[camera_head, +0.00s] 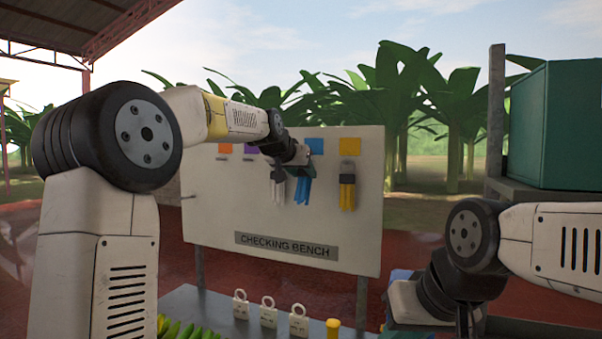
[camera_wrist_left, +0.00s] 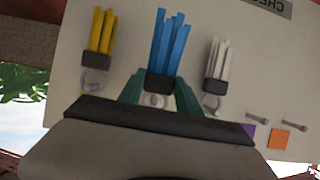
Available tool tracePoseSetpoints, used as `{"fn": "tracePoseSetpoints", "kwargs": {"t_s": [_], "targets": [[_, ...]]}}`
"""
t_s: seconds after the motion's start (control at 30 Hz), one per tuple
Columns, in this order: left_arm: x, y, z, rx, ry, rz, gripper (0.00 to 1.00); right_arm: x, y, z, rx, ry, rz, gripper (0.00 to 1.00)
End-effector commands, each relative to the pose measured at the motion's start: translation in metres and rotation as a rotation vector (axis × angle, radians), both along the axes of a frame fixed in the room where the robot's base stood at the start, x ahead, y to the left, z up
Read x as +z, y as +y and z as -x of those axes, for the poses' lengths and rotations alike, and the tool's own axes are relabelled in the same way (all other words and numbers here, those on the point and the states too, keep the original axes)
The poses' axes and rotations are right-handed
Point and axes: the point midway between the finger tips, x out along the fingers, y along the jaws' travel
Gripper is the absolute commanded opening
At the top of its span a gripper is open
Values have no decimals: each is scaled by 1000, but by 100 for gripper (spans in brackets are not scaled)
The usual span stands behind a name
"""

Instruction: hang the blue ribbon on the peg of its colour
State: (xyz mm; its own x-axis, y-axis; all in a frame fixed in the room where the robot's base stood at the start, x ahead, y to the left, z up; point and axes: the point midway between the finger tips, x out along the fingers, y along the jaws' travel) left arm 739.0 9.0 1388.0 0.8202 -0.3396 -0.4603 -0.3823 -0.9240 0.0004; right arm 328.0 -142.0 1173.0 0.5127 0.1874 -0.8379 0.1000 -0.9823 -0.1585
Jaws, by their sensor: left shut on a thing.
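The blue ribbon (camera_head: 302,191) hangs strips down in front of the board, just below the blue square (camera_head: 315,147). My left gripper (camera_head: 299,166) is shut on it near its top. In the left wrist view, which is turned over, the blue strips (camera_wrist_left: 171,45) spread from a dark band, and the pale ring (camera_wrist_left: 155,100) sits between the teal fingers (camera_wrist_left: 160,96). The blue peg is hidden by the gripper, so I cannot tell whether the ring is around it. My right arm is at the lower right; its fingers are not visible.
A white ribbon (camera_head: 278,190) and a yellow ribbon (camera_head: 347,192) hang close on either side. The orange (camera_head: 225,150) and purple (camera_head: 251,148) squares have bare pegs in the wrist view. Ringed white weights (camera_head: 268,314) and a yellow cylinder (camera_head: 333,328) stand on the bench below.

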Motion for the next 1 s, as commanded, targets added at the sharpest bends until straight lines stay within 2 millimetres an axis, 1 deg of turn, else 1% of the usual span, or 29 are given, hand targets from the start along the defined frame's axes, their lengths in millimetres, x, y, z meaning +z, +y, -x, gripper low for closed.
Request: {"fn": "tracePoseSetpoints", "kwargs": {"t_s": [0.2,0.4,1.0], "targets": [[-2,-5,-12,0,0,0,3,0,0,0,0,0,0,20],[-7,-8,-19,0,0,0,3,0,0,0,0,0,0,20],[-10,-9,-21,0,0,0,3,0,0,0,0,0,0,20]]}}
